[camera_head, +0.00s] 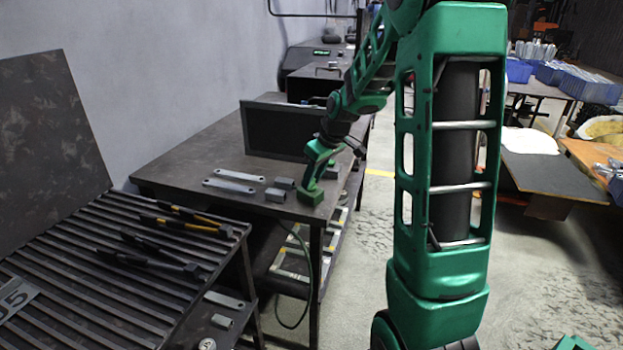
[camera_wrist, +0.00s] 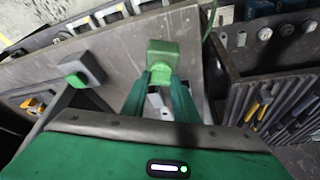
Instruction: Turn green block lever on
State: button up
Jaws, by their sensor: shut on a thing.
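The green block (camera_head: 311,194) sits at the near right corner of the dark metal table (camera_head: 200,150). My gripper (camera_head: 314,172) reaches down onto it from above. In the wrist view, the green block (camera_wrist: 162,52) is at the tips of my gripper's two green fingers (camera_wrist: 163,78), which are shut on it. A distinct lever arm cannot be made out; the fingers hide part of the block. A grey block with a green face (camera_wrist: 80,75) stands to the left in the wrist view, apart from the fingers.
Grey blocks (camera_head: 276,194) and flat galvanized brackets (camera_head: 229,186) lie left of my gripper. A dark upright panel (camera_head: 280,131) stands behind. A slatted table (camera_head: 90,260) with yellow-and-black tools (camera_head: 178,225) is at the near left. Open floor (camera_head: 372,240) lies right of the table.

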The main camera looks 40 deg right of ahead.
jog(key=m, duration=0.1)
jog(key=m+h, duration=0.1)
jog(key=m, duration=0.1)
jog(key=shift+a+m, duration=0.25)
jog(key=shift+m, duration=0.15)
jog(key=m+h, duration=0.1)
jog(key=m, duration=0.1)
jog(key=m+h, duration=0.1)
jog(key=m, duration=0.2)
jog(key=shift+w+a+m+h, duration=0.1)
jog(key=shift+a+m+h, duration=0.05)
jog(key=shift+m+h, duration=0.15)
jog(key=m, duration=0.2)
jog(key=m+g+h, duration=0.1)
jog(key=m, duration=0.1)
jog(key=shift+w+a+g, duration=0.1)
jog(key=shift+g, duration=0.2)
jog(key=shift+w+m+g+h, duration=0.1)
jog(key=shift+m+g+h, duration=0.4)
jog(key=shift+m, duration=1.7)
jog(key=o, duration=1.1)
jog(key=shift+c, duration=0.2)
jog(key=shift+r, duration=0.15)
jog(key=w+v, duration=0.1)
jog(key=v, duration=0.9)
jog(key=shift+s+r, duration=0.25)
jog(key=shift+r, duration=0.05)
